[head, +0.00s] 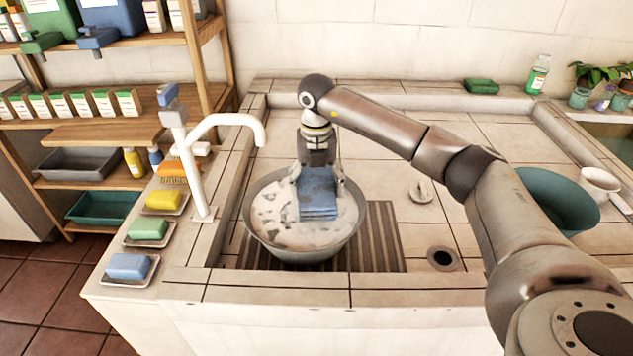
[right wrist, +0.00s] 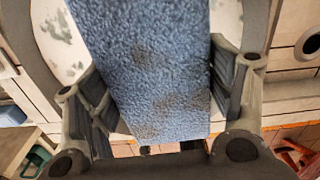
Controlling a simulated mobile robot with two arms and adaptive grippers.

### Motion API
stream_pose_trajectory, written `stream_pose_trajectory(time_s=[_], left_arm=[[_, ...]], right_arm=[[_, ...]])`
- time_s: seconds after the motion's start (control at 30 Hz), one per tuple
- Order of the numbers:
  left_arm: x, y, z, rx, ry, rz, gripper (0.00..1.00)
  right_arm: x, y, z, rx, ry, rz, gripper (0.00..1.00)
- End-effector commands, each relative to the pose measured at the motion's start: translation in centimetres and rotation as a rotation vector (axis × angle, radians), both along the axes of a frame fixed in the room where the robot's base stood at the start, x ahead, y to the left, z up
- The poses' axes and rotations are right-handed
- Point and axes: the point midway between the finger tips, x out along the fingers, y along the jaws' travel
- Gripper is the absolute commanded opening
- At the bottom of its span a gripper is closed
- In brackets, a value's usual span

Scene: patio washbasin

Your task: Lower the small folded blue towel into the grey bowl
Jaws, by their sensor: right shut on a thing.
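The folded blue towel (head: 318,196) hangs from my right gripper (head: 317,182) over the middle of the grey bowl (head: 252,232). The bowl holds white suds and stands on a slatted rack in the basin. The towel's lower end overlaps the suds in the head view; I cannot tell whether it touches them. In the right wrist view the towel (right wrist: 155,75) fills the middle between the two fingers, with grey spots on it. The fingers are shut on it. My left gripper is not in view.
A white tap (head: 225,122) rises left of the bowl. Soap dishes with a blue bar (head: 129,266), a green bar (head: 148,229) and a yellow bar (head: 164,199) line the left ledge.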

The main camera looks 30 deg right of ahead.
Motion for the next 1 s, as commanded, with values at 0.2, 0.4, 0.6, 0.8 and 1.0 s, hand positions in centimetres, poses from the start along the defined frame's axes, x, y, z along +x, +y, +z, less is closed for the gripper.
stream_pose_trajectory(time_s=[0.2, 0.4, 0.6, 0.8, 1.0], left_arm=[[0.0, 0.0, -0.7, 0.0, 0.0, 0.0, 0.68], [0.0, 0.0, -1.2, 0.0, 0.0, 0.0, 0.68], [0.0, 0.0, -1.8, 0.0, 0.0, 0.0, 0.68], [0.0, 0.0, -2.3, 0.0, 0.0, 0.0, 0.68], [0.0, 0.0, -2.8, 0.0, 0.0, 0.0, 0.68]], right_arm=[[0.0, 0.0, -1.3, 0.0, 0.0, 0.0, 0.5], [0.0, 0.0, -2.3, -0.001, 0.0, 0.0, 0.5], [0.0, 0.0, -3.3, 0.0, -0.001, 0.0, 0.5], [0.0, 0.0, -4.3, 0.0, 0.0, 0.0, 0.5], [0.0, 0.0, -5.3, -0.001, 0.0, 0.0, 0.5]])
